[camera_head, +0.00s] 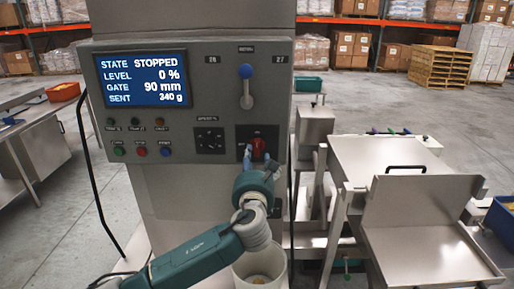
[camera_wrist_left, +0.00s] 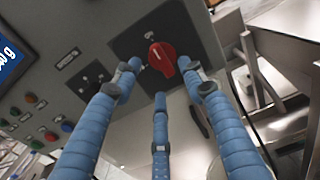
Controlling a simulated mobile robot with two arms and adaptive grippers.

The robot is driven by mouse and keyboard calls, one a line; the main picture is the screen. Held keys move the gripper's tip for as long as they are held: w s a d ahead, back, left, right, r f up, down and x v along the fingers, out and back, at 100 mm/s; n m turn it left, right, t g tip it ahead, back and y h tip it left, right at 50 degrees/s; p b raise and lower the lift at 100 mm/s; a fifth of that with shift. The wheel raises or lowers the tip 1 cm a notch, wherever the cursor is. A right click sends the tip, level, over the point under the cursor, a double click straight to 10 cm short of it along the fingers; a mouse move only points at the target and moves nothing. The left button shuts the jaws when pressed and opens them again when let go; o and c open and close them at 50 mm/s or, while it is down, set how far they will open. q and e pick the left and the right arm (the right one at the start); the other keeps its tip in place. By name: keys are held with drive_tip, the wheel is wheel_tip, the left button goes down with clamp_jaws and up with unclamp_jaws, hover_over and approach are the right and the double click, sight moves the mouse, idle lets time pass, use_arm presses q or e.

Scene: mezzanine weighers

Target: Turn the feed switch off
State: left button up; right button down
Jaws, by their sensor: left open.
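A red rotary switch (camera_head: 258,146) sits on a dark plate low on the right of the grey control panel (camera_head: 220,62). Its label is too small to read. My left gripper (camera_head: 257,159) is in front of the switch, open, with blue fingers. In the left wrist view, the red knob (camera_wrist_left: 162,58) shows between and just beyond the spread fingertips (camera_wrist_left: 160,77). I cannot tell whether any finger touches it. The panel screen (camera_head: 144,78) reads STOPPED, level 0 %, gate 90 mm, sent 340 g. My right gripper is not in view.
A lever with a blue ball (camera_head: 246,72) is above the switch. A small black socket plate (camera_head: 209,140) and coloured buttons (camera_head: 141,150) are to its left. A white bucket (camera_head: 280,262) stands below. Steel tables (camera_head: 400,160) stand at the right.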

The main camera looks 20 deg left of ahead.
sight(255, 150)
use_arm(q)
drive_tip(key=p+x, duration=0.1)
drive_tip(key=x, duration=0.4)
clamp_jaws()
